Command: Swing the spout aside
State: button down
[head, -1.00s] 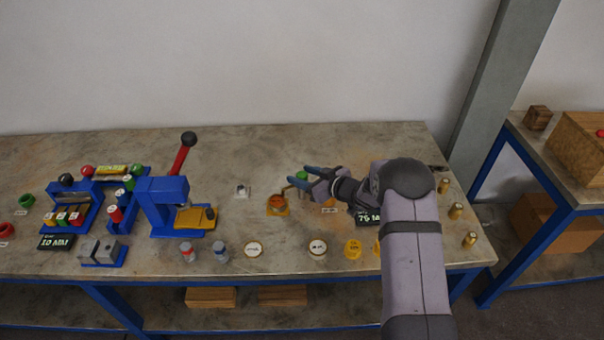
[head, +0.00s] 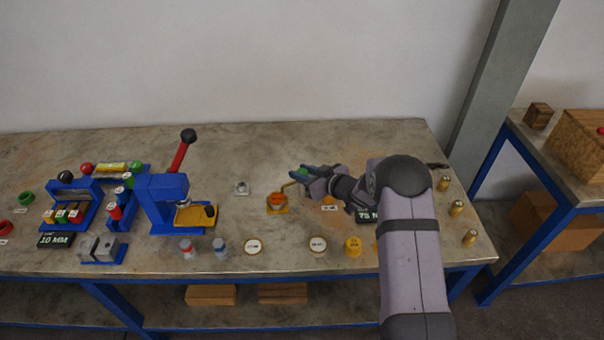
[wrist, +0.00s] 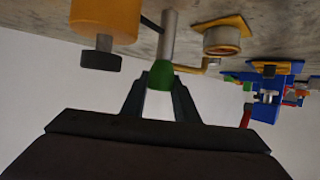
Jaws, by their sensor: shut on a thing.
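My gripper (head: 298,174) reaches left over the bench. In the wrist view my gripper (wrist: 159,86) is shut on a green cap (wrist: 160,73) at the end of a grey post (wrist: 169,36). The thin brass spout (head: 289,185) runs from beside the gripper toward a cup with an orange inside on a yellow base (head: 277,210). In the wrist view the spout (wrist: 190,70) bends from beside the green cap toward the cup (wrist: 222,40). The jaws mostly hide the green cap in the head view.
An orange vessel (wrist: 104,18) with a dark knob stands close beside the post. A blue press (head: 163,200) with a red lever stands to the left. Labelled discs, a yellow cup (head: 353,247) and small bottles line the front. The bench behind the gripper is clear.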

jog(key=shift+a+f, duration=0.1)
jog(key=shift+f, duration=0.05)
jog(key=m+t+h+b, duration=0.2)
jog(key=m+h+b, duration=0.1)
jog(key=b, duration=0.2)
jog(key=shift+f+m+h+b, duration=0.1)
jog(key=shift+m+h+b, duration=0.2)
jog(key=shift+b, duration=0.1)
jog(key=m+h+b, duration=0.2)
jog(key=shift+t+h, duration=0.3)
jog(key=shift+r+m+h, duration=0.35)
jog(key=shift+m+h, duration=0.65)
jog(key=m+h+p, duration=0.4)
jog(key=h+p, duration=0.1)
jog(key=p, duration=0.1)
jog(key=shift+r+g, duration=0.1)
jog(key=shift+g, duration=0.3)
jog(key=m+h, duration=0.1)
jog(key=m+g+h, duration=0.1)
jog(key=m+h, duration=0.1)
jog(key=shift+f+m+g, duration=0.25)
jog(key=shift+m+g, duration=0.05)
jog(key=shift+m+g+h+b, duration=0.35)
jog(key=shift+m+g+h, duration=0.05)
jog(key=shift+m+h, duration=0.2)
jog(key=shift+r+g+h, duration=0.2)
jog(key=shift+g+h, duration=0.1)
jog(key=c, duration=1.4)
grip_release()
